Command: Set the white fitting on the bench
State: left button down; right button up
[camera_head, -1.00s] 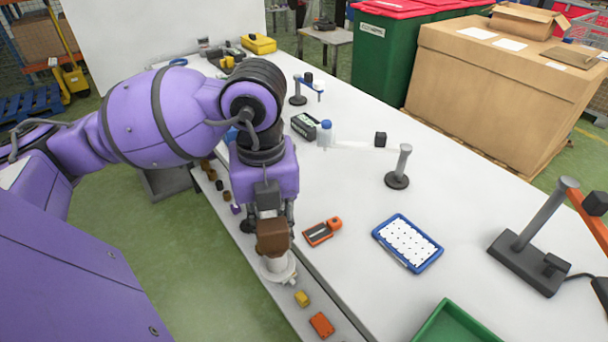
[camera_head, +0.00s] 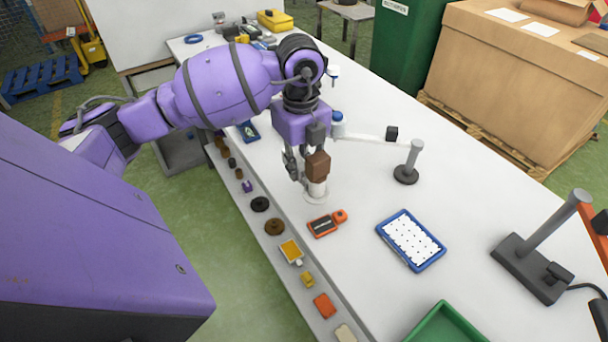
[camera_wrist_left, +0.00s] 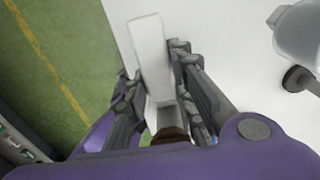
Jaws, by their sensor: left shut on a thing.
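My left gripper (camera_head: 306,178) is over the near edge area of the white bench (camera_head: 365,190), shut on the white fitting (camera_head: 316,195). I cannot tell whether the flange touches the bench. A brown block (camera_head: 318,164) shows at the gripper and hides part of the fitting's top. In the left wrist view the pale fitting (camera_wrist_left: 150,50) lies between the two fingers. My right gripper is not in view.
An orange-and-black device (camera_head: 324,226) lies just in front of the fitting. A blue-rimmed tray (camera_head: 381,228), a post on a round base (camera_head: 406,175) and a green bin (camera_head: 412,334) stand to the right. A lower ledge (camera_head: 262,243) with several small parts runs along the bench's near side.

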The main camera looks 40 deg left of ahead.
aim_at(303, 177)
pick_arm(q)
jog(key=shift+w+a+f, duration=0.25)
jog(key=shift+w+f, duration=0.25)
jog(key=shift+f, duration=0.1)
jog(key=shift+w+a+f, duration=0.2)
jog(key=shift+w+f, duration=0.3)
jog(key=shift+f, duration=1.85)
jog(key=c, duration=1.5)
grip_release()
notch_tip(303, 177, up, 12)
jog(key=shift+r, duration=0.15)
